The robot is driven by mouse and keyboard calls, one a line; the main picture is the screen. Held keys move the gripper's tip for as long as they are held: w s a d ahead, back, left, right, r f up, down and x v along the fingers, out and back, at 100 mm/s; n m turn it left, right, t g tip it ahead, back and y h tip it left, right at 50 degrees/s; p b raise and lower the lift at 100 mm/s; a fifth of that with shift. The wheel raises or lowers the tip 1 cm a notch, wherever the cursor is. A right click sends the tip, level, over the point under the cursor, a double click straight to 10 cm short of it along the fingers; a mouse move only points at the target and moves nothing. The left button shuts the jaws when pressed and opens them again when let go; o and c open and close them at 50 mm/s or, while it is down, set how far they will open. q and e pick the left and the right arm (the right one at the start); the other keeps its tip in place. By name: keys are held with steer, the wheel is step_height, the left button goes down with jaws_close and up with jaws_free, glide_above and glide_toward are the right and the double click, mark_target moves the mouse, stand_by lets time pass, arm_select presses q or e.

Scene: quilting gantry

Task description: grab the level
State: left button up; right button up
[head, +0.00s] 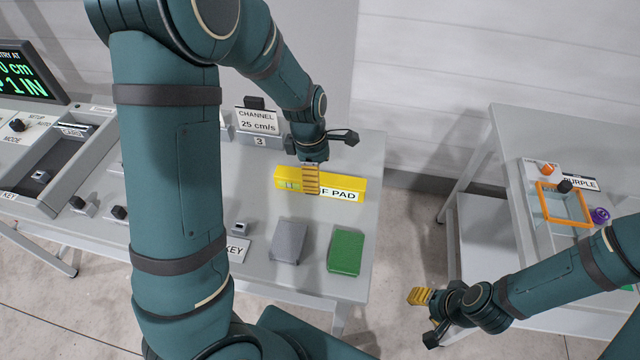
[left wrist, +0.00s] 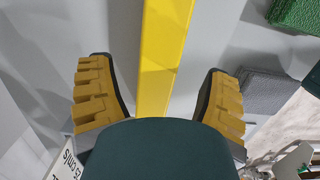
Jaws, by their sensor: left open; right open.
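The level (head: 348,183) is a yellow bar with a greenish vial near its left end, lying on the grey table. My left gripper (head: 311,181) is over the middle of the level, with its yellow fingers hiding part of it. In the left wrist view the level (left wrist: 162,60) runs between the two open fingers (left wrist: 160,100), with a gap on each side. My right gripper (head: 420,297) is open and empty, low over the floor between the two tables.
A grey pad (head: 289,242) and a green pad (head: 346,251) lie in front of the level. A channel sign (head: 258,122) stands behind it. A control console (head: 50,170) is at left. A second table (head: 500,150) at right holds an orange frame (head: 541,207).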

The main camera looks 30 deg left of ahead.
arm_select(q)
steer(key=f, duration=0.1)
steer(key=f+b, duration=0.1)
steer(key=f, duration=0.3)
steer(key=shift+w+d, duration=0.15)
steer(key=shift+d, duration=0.15)
jaws_close()
